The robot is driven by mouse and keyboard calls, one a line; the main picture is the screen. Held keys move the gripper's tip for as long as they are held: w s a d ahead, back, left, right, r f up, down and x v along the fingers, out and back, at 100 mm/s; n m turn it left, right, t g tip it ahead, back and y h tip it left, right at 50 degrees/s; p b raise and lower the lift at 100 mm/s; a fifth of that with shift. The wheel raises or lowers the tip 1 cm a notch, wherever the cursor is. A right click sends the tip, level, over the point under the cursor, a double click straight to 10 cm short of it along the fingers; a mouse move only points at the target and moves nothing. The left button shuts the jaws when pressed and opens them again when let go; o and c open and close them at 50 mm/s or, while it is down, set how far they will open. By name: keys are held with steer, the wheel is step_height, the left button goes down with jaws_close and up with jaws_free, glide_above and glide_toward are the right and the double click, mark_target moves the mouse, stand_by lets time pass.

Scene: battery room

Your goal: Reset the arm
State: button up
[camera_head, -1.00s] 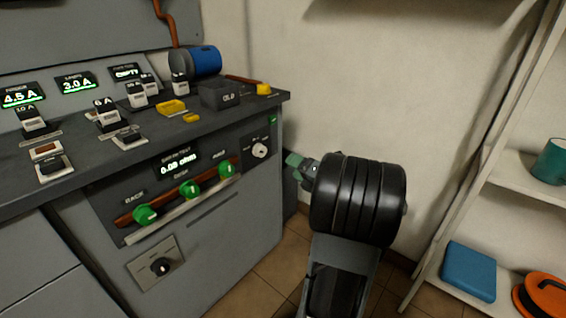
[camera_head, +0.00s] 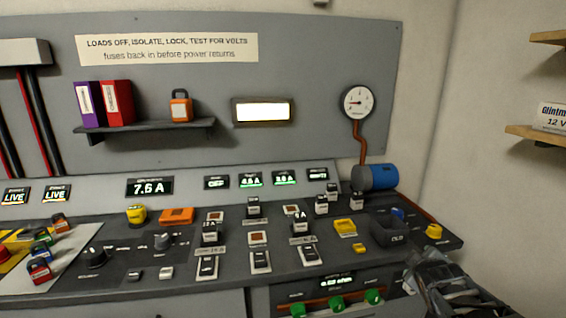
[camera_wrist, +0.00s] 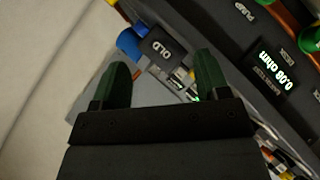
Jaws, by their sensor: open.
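My gripper (camera_wrist: 163,62) shows in the wrist view with its two dark green fingers spread apart and nothing between them. Beyond the fingers are the dark box marked OLD (camera_wrist: 160,49) and part of the bench panel with its 0.08 ohm readout (camera_wrist: 272,72). In the head view part of my arm shows at the lower right, in front of the bench's right end. The fingertips cannot be made out clearly there.
The grey bench (camera_head: 130,287) carries switches, fuse blocks and displays. The OLD box (camera_head: 391,232), a blue cylinder (camera_head: 377,177) and a yellow knob (camera_head: 433,231) stand near its right end. A shelf (camera_head: 150,127) holds binders and an orange padlock (camera_head: 181,107). Wall shelves (camera_head: 540,134) are at right.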

steer(key=s+a+r+m+g+y+p, duration=0.2)
steer(key=s+a+r+m+g+p, duration=0.1)
steer(key=s+a+r+p, duration=0.2)
steer(key=s+a+r+m+g+y+p, duration=0.3)
steer(key=s+a+p, duration=0.4)
steer(key=a, duration=0.5)
step_height(320, 180, up, 2)
steer(key=shift+s+m+g, duration=0.7)
steer(key=shift+s, duration=0.25)
steer(key=shift+c, duration=0.5)
jaws_close()
